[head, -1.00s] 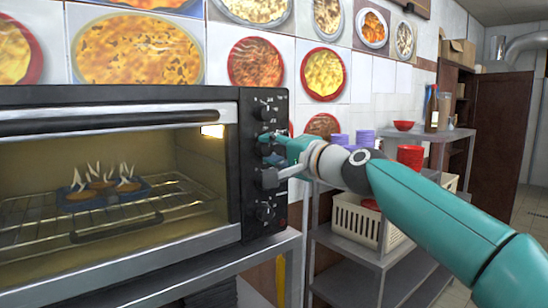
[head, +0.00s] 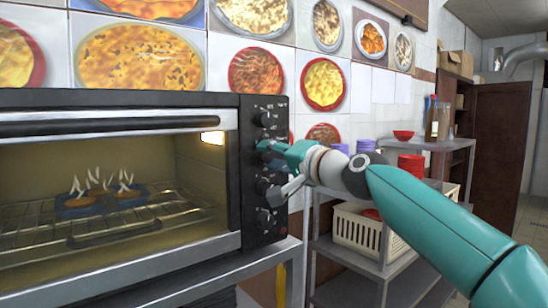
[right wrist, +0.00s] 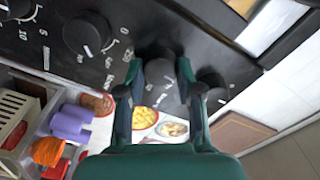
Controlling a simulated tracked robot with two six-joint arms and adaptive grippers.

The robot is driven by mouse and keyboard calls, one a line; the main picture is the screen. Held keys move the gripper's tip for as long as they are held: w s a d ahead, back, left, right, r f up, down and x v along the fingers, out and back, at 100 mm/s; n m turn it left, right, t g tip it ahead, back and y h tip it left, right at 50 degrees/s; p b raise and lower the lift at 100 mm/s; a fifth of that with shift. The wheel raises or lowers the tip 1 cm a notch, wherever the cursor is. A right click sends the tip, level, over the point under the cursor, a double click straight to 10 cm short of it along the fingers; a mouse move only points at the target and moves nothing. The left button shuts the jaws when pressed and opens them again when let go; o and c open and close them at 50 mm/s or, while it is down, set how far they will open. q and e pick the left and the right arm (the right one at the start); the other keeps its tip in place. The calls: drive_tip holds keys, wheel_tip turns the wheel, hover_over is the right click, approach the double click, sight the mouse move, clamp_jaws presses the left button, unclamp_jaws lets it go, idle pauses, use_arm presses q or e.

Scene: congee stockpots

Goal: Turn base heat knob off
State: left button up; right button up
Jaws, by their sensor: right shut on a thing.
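A black toaster oven (head: 120,98) stands at the left in the head view, with a column of knobs on its right-hand panel. My right gripper (head: 268,150) is at the second knob from the top and hides most of it. In the right wrist view, my right gripper (right wrist: 158,100) has one finger on each side of that dark knob (right wrist: 157,68) and is shut on it. The knob's label cannot be read. The top knob (head: 263,118) and the bottom knob (head: 265,217) are free of the gripper. My left gripper is not in view.
Inside the lit oven, a blue tray (head: 75,207) with steaming food sits on a wire rack. Picture tiles cover the wall behind.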

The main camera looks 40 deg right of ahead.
drive_tip(key=o, duration=0.9)
drive_tip(key=shift+a+f, duration=0.15)
drive_tip(key=shift+f, duration=0.2)
drive_tip(key=shift+o, duration=1.3)
drive_tip(key=shift+r, duration=0.15)
drive_tip(key=shift+s+r, duration=0.1)
drive_tip(key=shift+s, duration=0.55)
drive_tip(key=s+d, duration=0.1)
drive_tip(key=s, duration=0.9)
drive_tip(key=shift+s, duration=0.3)
drive_tip(key=shift+f, duration=0.2)
